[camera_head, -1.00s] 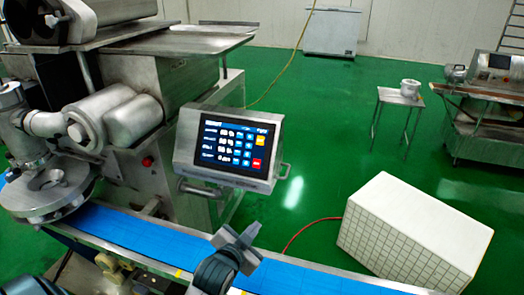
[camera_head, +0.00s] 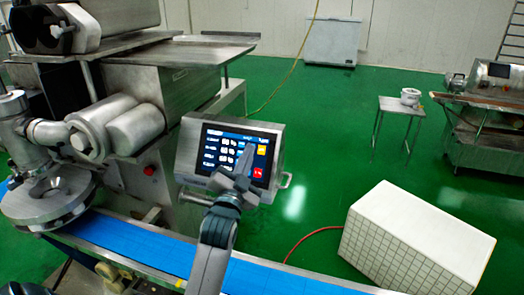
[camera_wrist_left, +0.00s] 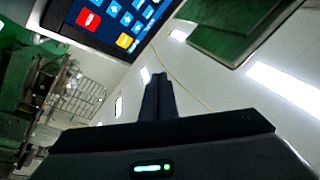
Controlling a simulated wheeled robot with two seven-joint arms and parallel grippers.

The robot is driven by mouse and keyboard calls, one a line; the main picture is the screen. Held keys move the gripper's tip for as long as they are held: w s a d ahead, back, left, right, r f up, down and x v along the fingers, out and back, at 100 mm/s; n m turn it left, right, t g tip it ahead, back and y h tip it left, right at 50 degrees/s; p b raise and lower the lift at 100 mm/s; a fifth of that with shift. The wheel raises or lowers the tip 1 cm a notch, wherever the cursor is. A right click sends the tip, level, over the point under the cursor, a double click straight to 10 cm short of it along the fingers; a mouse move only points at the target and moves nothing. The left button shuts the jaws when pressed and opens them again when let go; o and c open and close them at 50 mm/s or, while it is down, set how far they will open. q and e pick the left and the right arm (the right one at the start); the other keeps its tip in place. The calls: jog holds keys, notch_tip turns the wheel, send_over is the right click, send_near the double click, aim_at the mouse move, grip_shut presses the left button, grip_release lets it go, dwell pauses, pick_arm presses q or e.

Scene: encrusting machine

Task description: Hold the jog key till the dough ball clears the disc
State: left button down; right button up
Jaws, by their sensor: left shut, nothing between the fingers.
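The control panel (camera_head: 187,150) stands on the machine's side with a lit touchscreen of blue keys, an orange key (camera_head: 262,149) and a red key (camera_head: 258,172). The key labels are too small to read. My left gripper (camera_head: 249,153) is shut and empty, its tips in front of the right part of the screen. I cannot tell whether they touch it. In the left wrist view the closed fingers (camera_wrist_left: 160,80) show below the tilted screen (camera_wrist_left: 112,18). The round metal disc (camera_head: 48,205) is at the left above the belt. No dough ball is visible. My right gripper is not in view.
The blue conveyor belt (camera_head: 135,245) runs below the disc and panel. A large white block (camera_head: 415,225) with a gridded side lies on the green floor at right. A small table (camera_head: 398,102) with a pot stands behind it. The floor between is mostly clear.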

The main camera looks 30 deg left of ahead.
aim_at(262, 150)
pick_arm(q)
jog(key=shift+w+f, duration=0.1)
jog(key=shift+f, duration=0.05)
jog(key=shift+w+a+f+b, duration=0.3)
jog(key=shift+w+f+b, duration=0.4)
jog(key=shift+w+b, duration=0.4)
jog(key=shift+w+a+f+b, duration=0.3)
jog(key=shift+w+f+b, duration=0.5)
jog(key=shift+w, duration=0.45)
jog(key=shift+w+a+f+b, duration=0.3)
jog(key=shift+w+f+b, duration=0.35)
jog(key=shift+w+b, duration=0.5)
jog(key=shift+w+a+f, duration=0.1)
jog(key=shift+w+f, duration=0.25)
jog(key=shift+w, duration=0.3)
dwell(0.5)
dwell(2.1)
jog(key=shift+s+r+p, duration=0.4)
jog(key=shift+s+p, duration=0.2)
jog(key=shift+p, duration=0.15)
